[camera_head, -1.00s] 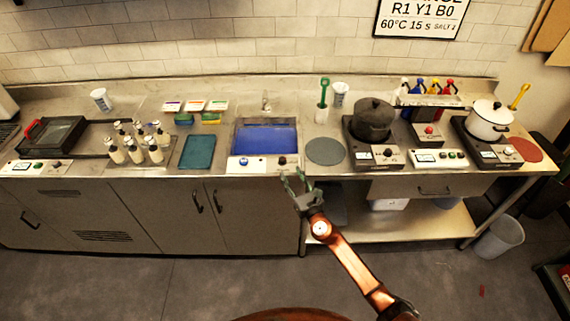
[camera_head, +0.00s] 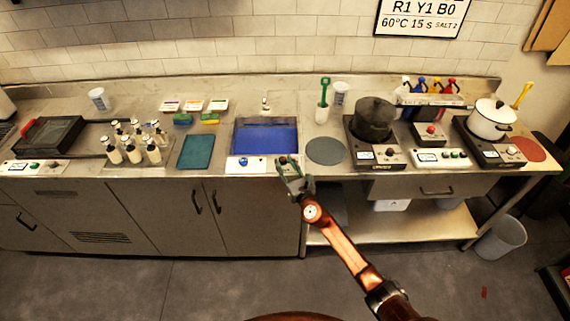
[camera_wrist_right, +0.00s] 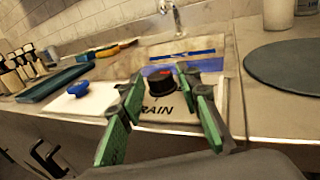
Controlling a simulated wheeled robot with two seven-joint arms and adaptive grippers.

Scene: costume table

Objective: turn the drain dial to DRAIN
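The drain dial (camera_wrist_right: 160,81) is a black round knob with a red mark on its top, on a white panel in front of the blue-filled sink (camera_head: 266,139). The dial also shows in the head view (camera_head: 282,161), partly covered by my gripper. My right gripper (camera_head: 291,164) is at the counter's front edge by the dial. In the wrist view my right gripper (camera_wrist_right: 161,76) is open, with a green-padded finger on either side of the dial. Contact cannot be told. The letters "RAIN" show below the dial; the left finger hides what precedes them. My left gripper is not in view.
A blue knob (camera_head: 243,161) sits left of the dial on the same panel. A faucet (camera_head: 265,104) stands behind the sink. A dark round mat (camera_head: 326,151) lies to the right, and a teal tray (camera_head: 197,152) to the left.

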